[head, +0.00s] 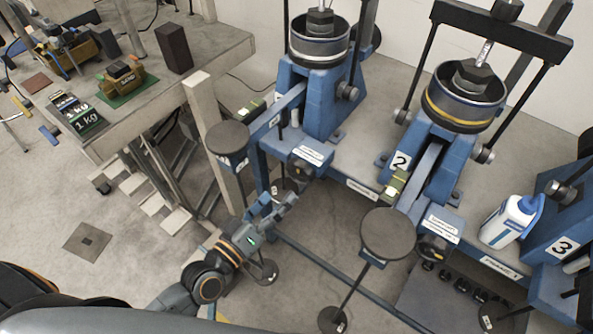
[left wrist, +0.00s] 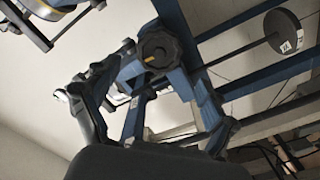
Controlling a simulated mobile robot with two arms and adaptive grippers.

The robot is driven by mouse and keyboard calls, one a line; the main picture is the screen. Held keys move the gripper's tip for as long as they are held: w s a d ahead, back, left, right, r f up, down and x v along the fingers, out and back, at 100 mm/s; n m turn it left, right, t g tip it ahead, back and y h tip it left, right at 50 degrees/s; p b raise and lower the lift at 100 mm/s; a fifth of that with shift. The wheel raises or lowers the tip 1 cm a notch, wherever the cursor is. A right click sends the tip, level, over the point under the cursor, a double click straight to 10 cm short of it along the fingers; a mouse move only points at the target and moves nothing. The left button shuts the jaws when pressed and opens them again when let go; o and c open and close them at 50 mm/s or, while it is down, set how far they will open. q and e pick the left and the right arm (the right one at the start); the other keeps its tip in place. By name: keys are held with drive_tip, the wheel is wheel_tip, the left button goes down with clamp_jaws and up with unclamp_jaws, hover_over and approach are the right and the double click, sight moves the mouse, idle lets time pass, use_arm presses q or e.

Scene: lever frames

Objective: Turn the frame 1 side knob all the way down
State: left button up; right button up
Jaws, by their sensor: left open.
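Frame 1 (head: 319,92) is the blue stand at the upper middle of the head view, with a metal cup on top and a round dark pad (head: 228,138) at its left. A dark knob (head: 299,168) sits low at its front under a white label too small to read. My left gripper (head: 284,203) is open and empty, just below and in front of this knob. In the left wrist view a black ridged knob (left wrist: 158,48) with a yellow mark lies ahead between the spread fingers (left wrist: 160,82). I cannot tell whether a finger touches it. My right gripper is not in view.
Frame 2 (head: 436,150) and frame 3 (head: 556,245) stand to the right, with a white bottle (head: 507,222) between them. A round pad (head: 388,234) juts forward from frame 2. A workbench (head: 205,57) with weights stands at the left.

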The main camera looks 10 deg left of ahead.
sight(297, 175)
use_arm(q)
drive_tip(key=x, duration=0.9)
drive_tip(key=shift+s, duration=0.2)
drive_tip(key=c, duration=1.6)
drive_tip(key=shift+w+r, duration=0.1)
drive_tip(key=shift+r, duration=0.05)
